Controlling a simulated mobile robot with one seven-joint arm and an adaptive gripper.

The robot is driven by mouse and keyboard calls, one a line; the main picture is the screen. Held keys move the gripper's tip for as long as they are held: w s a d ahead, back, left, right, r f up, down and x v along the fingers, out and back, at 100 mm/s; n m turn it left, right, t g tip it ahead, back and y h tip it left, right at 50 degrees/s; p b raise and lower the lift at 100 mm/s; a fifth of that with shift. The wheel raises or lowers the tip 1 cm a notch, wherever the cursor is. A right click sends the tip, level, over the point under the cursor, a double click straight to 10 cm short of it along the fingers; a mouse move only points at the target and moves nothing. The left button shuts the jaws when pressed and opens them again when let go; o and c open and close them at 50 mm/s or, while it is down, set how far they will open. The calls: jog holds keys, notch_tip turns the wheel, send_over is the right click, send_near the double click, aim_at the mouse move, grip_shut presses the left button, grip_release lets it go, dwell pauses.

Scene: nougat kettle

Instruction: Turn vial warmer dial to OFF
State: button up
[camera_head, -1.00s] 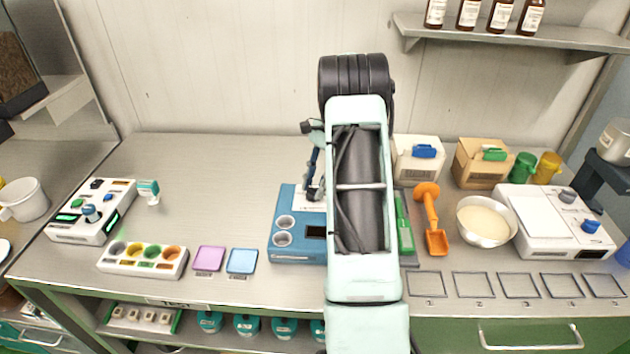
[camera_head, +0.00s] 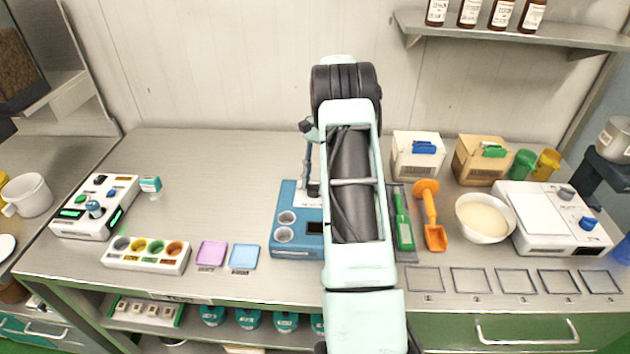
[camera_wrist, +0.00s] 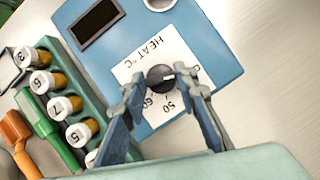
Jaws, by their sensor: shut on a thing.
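The vial warmer is a blue box (camera_head: 290,252) at the middle of the bench with round wells in its top and a dark display, partly hidden by my arm. In the wrist view its blue top (camera_wrist: 105,55) carries a white label (camera_wrist: 150,55) reading "HEAT °C", with 50 and 60 legible. A black round dial (camera_wrist: 160,78) with a pale pointer mark sits on that label. My gripper (camera_wrist: 164,84) is shut on the dial, one finger on each side of it. Part of the label, including any OFF mark, is hidden or unclear.
Right of the warmer are a green scoop (camera_head: 403,225), an orange scoop (camera_head: 428,205) and a white bowl (camera_head: 485,218). The wrist view shows a rack (camera_wrist: 62,88) of numbered vials close beside the warmer. Left are pink (camera_head: 211,254) and blue pads (camera_head: 244,257).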

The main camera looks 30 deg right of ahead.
jog(key=o, duration=1.2)
jog(key=shift+c, duration=0.2)
jog(key=shift+r, duration=0.1)
jog(key=v, duration=1.2)
jog(key=shift+a, duration=0.1)
jog(key=shift+w, duration=0.1)
